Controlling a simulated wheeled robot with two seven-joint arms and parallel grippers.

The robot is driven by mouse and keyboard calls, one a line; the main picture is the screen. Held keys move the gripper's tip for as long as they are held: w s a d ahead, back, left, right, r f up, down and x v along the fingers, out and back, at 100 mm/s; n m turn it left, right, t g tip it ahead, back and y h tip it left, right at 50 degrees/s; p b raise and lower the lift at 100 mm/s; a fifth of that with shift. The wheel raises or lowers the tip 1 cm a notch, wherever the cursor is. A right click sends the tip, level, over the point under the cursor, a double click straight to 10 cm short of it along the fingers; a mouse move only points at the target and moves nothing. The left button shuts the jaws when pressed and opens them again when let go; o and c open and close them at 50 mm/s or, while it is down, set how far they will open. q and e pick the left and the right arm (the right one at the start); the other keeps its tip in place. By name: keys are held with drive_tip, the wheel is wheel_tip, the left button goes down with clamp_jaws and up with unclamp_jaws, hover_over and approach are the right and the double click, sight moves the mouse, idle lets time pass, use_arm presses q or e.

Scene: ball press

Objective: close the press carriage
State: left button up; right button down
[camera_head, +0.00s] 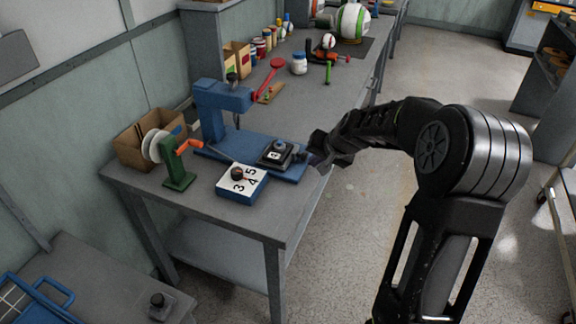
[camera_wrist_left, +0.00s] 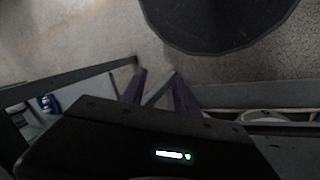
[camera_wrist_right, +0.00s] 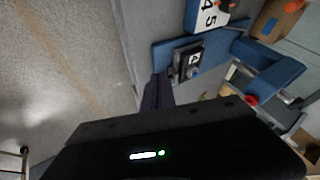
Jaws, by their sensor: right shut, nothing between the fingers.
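The blue press (camera_head: 222,100) stands on the workbench with a red-ended lever (camera_head: 275,66).
A blue-sided block with numbers (camera_head: 241,184) sits in front of the base. A green stand with an orange crank (camera_head: 178,165) and a cardboard box (camera_head: 140,150) are left. Jars (camera_head: 299,63) stand farther back. Open floor lies right of the bench.

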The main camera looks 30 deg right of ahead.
sight(286, 168)
drive_tip(key=shift+f, duration=0.1)
drive_tip(key=x, duration=0.8)
drive_tip(key=shift+w+f, duration=0.2)
drive_tip(key=shift+f, duration=0.15)
drive_tip(key=w, duration=0.1)
drive_tip(key=w+a+p, duration=0.1)
drive_tip(key=w, duration=0.1)
drive_tip(key=shift+w+a+f+p, duration=0.1)
drive_tip(key=shift+a+f+p, duration=0.15)
drive_tip(key=shift+a+p, duration=0.05)
drive_tip(key=shift+w+a, duration=0.25)
drive_tip(key=shift+w, duration=0.05)
drive_tip(key=shift+w+f, duration=0.15)
drive_tip(key=shift+a, duration=0.1)
